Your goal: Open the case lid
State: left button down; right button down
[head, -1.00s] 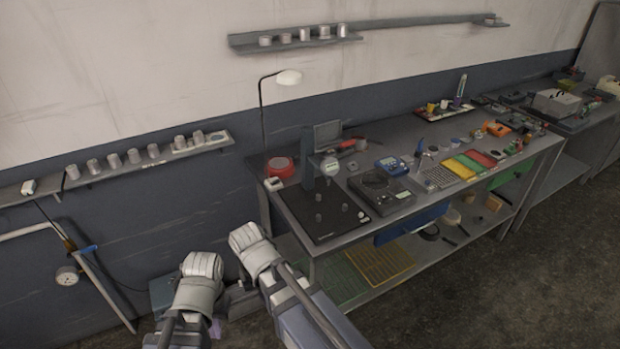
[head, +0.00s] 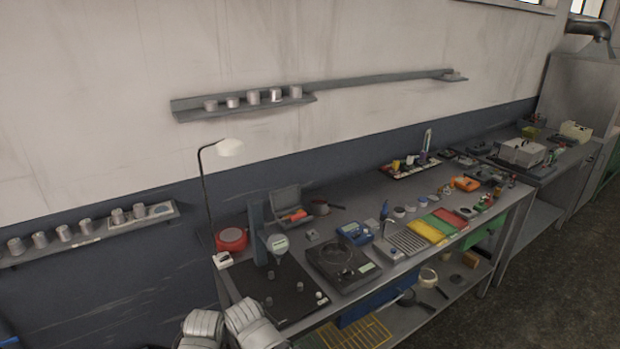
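A small grey case (head: 285,199) stands at the back of the near workbench, with a panel like a lid standing up behind it and something orange-red (head: 293,214) at its front. I cannot tell for sure that it is the task's case. A pale grey box (head: 522,152) on the far bench also looks like a case; its lid state is too small to tell. My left gripper (head: 203,325) and my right gripper (head: 249,322) are side by side at the bottom edge, in front of the bench and far from both. Their fingers cannot be made out.
The near workbench (head: 378,196) holds a black plate (head: 295,296) with a column, a dark scale-like device (head: 343,262), colored trays (head: 424,230) and a red round tin (head: 231,239). A lamp (head: 229,148) stands at its left end. Floor (head: 570,262) is clear at right.

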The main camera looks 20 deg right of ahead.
aim_at(283, 199)
jog(key=i+l+z, duration=0.2)
jog(key=i+l, duration=0.15)
jog(key=l, duration=0.3)
jog(key=i+l+z, duration=0.15)
jog(key=i+l, duration=0.25)
jog(key=l, duration=0.2)
jog(key=i+l+z, duration=0.2)
jog(key=i+l, duration=0.2)
jog(key=l, duration=0.1)
